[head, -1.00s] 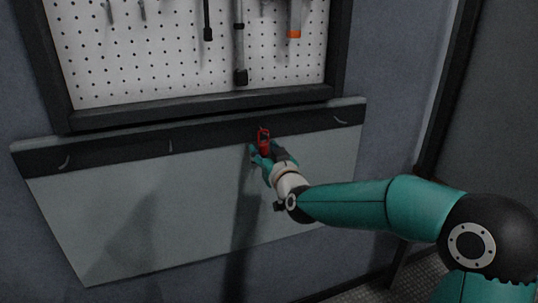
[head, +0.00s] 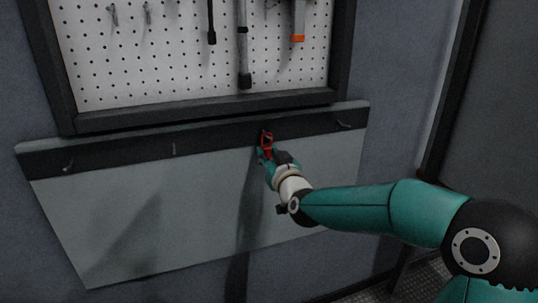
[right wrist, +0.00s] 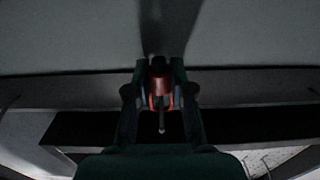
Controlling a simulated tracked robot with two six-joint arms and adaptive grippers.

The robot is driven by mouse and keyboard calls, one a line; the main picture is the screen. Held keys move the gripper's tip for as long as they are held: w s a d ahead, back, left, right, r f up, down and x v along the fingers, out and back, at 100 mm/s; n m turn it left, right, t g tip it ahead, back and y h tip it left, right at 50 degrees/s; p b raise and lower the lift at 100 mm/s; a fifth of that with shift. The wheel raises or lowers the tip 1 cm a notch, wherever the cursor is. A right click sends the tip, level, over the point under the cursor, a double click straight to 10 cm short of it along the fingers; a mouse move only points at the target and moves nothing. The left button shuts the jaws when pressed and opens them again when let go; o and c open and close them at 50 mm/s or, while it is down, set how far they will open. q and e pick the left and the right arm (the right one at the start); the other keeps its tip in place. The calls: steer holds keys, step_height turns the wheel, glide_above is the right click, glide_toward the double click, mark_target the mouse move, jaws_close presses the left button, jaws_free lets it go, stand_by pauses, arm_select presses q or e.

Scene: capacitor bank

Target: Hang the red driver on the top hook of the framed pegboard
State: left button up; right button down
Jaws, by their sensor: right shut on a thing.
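My right gripper (head: 266,156) is shut on the red driver (head: 266,142), in front of the black strip under the framed pegboard (head: 90,75). In the right wrist view the red driver (right wrist: 160,86) sits between the two dark fingers (right wrist: 160,95), with a thin grey shaft running down the picture from it. The pegboard shows only its lower part, with a black frame; its top is out of view, and I cannot make out a top hook. My left gripper is not in view.
Several tools hang on the pegboard, among them a long grey-and-black one (head: 243,45) and an orange-tipped one (head: 298,22). A grey panel (head: 110,220) below carries a black strip (head: 120,152) with small hooks. A dark upright (head: 450,90) stands at right.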

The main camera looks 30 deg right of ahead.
steer(key=shift+r, duration=0.15)
steer(key=shift+s+r, duration=0.15)
steer(key=shift+r, duration=0.1)
steer(key=shift+s+a+r, duration=0.15)
steer(key=shift+s+r, duration=0.25)
steer(key=shift+s, duration=0.05)
steer(key=shift+v, duration=0.8)
steer(key=shift+b+v, duration=0.5)
steer(key=shift+v, duration=0.6)
steer(key=v, duration=0.8)
steer(key=shift+a, duration=0.1)
